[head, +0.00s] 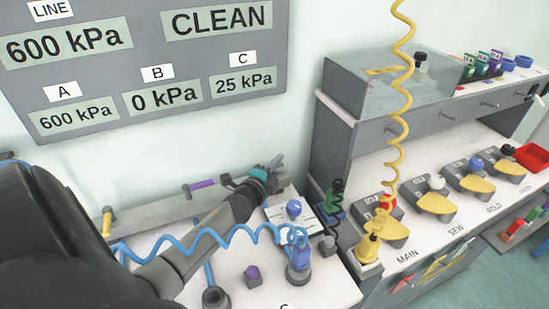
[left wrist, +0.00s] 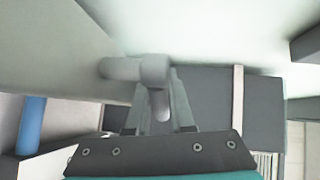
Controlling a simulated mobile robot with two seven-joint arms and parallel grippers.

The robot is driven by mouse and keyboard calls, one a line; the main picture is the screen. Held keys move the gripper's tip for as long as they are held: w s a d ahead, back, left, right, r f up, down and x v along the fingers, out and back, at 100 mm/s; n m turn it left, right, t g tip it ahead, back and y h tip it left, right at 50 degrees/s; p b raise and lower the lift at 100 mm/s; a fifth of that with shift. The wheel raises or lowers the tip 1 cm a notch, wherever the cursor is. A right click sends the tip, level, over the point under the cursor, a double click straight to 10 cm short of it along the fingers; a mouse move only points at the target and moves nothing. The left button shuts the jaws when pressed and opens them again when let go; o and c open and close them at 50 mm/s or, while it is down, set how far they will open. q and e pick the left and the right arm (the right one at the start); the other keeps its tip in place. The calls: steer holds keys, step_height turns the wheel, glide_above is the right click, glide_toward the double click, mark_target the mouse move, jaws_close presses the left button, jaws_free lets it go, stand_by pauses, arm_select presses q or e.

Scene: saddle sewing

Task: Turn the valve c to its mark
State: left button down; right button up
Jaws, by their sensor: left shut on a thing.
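My left gripper (head: 270,178) reaches to the far right end of the pipe rail along the wall. In the left wrist view the same gripper (left wrist: 158,115) has its two fingers on either side of a grey valve handle (left wrist: 150,72) with a rounded cross-bar, and it is shut on it. By its place at the right end of the rail this looks like valve c; no letter shows on it. Its mark cannot be made out. The wall panel (head: 150,125) reads C 25 kPa, A 600 kPa and B 0 kPa. My right gripper is not in view.
A yellow handle (head: 107,222) and a purple handle (head: 203,184) sit further left on the rail. A blue coiled hose (head: 215,238) crosses in front of my left arm. A white bench (head: 330,285) with a blue-topped fitting stands below; a grey workstation (head: 345,150) is right.

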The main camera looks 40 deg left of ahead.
arm_select(q)
steer(key=m+h, duration=0.1)
steer(key=d+m+h, duration=0.1)
steer(key=h, duration=0.1)
steer(key=shift+s+m+h, duration=0.3)
steer(key=shift+s+m, duration=0.1)
steer(key=shift+s+d+m+h+b, duration=0.3)
steer(key=shift+m+h, duration=0.35)
steer(key=shift+h, duration=0.25)
steer(key=shift+s+d+m+h+b, duration=0.15)
steer(key=shift+d+m+h, duration=0.15)
steer(key=shift+m+h, duration=0.5)
steer(key=c, duration=1.1)
jaws_free()
steer(key=shift+s, duration=0.1)
steer(key=p+v, duration=0.1)
steer(key=v, duration=1.4)
steer(key=shift+a+p, duration=0.2)
steer(key=shift+p, duration=0.1)
steer(key=shift+c, duration=0.2)
